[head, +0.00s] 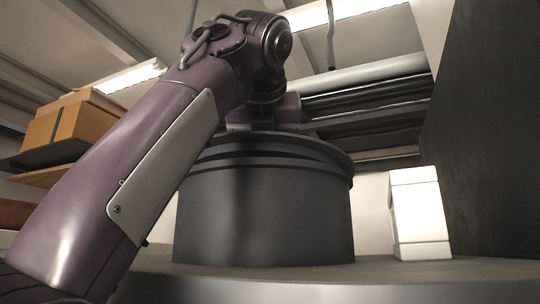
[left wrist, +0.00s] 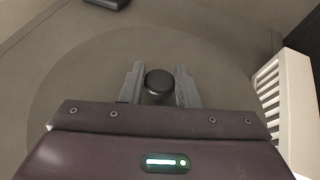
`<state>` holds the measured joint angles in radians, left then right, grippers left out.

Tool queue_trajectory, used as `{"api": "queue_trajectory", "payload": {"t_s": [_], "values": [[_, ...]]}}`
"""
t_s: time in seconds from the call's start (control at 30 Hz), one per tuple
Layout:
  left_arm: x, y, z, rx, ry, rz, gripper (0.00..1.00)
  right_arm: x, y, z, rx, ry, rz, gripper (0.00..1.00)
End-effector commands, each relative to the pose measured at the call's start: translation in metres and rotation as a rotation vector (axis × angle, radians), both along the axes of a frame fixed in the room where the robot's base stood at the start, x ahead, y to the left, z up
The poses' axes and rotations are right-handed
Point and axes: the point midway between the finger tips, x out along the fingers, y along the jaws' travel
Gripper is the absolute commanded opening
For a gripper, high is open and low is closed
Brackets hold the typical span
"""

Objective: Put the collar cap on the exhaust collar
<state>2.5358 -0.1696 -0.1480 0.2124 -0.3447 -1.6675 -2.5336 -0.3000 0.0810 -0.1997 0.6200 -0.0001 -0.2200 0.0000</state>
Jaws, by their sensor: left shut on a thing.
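The exhaust collar (head: 265,215) is a wide dark grey cylinder standing on a flat surface in the head view. The collar cap (head: 320,147) shows as a dark disc edge at the collar's top, partly hidden by my left arm. In the left wrist view the cap (left wrist: 85,70) is a broad grey disc with a round black knob (left wrist: 158,82) at its middle. My left gripper (left wrist: 158,76) is shut on this knob, one finger on each side. I cannot tell whether the cap is fully seated on the collar. My right gripper is in neither view.
A white box (head: 418,215) stands right of the collar; a white slatted thing (left wrist: 285,100) shows at right in the left wrist view. A dark wall (head: 485,150) rises at far right. Cardboard boxes (head: 75,118) sit on a shelf at left. Large pipes (head: 365,85) run behind.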

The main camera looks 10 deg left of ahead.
Motion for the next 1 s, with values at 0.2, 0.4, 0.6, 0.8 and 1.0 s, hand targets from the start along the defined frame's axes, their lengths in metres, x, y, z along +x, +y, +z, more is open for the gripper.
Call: {"api": "queue_trajectory", "payload": {"t_s": [0.2, 0.4, 0.6, 0.8, 1.0], "values": [[0.000, 0.000, -0.003, -0.001, -0.002, 0.000, 0.00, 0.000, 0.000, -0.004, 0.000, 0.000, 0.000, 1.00], [0.000, 0.000, -0.008, 0.000, 0.001, 0.000, 0.00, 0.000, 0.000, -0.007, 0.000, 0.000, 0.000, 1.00], [0.001, 0.000, -0.012, 0.000, 0.004, 0.002, 0.00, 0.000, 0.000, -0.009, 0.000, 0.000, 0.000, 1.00], [0.001, 0.000, -0.013, 0.001, 0.007, 0.002, 0.00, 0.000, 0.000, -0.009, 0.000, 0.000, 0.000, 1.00], [0.002, 0.000, -0.013, 0.002, 0.008, 0.002, 0.34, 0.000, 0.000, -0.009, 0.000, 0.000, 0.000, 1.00]]}}
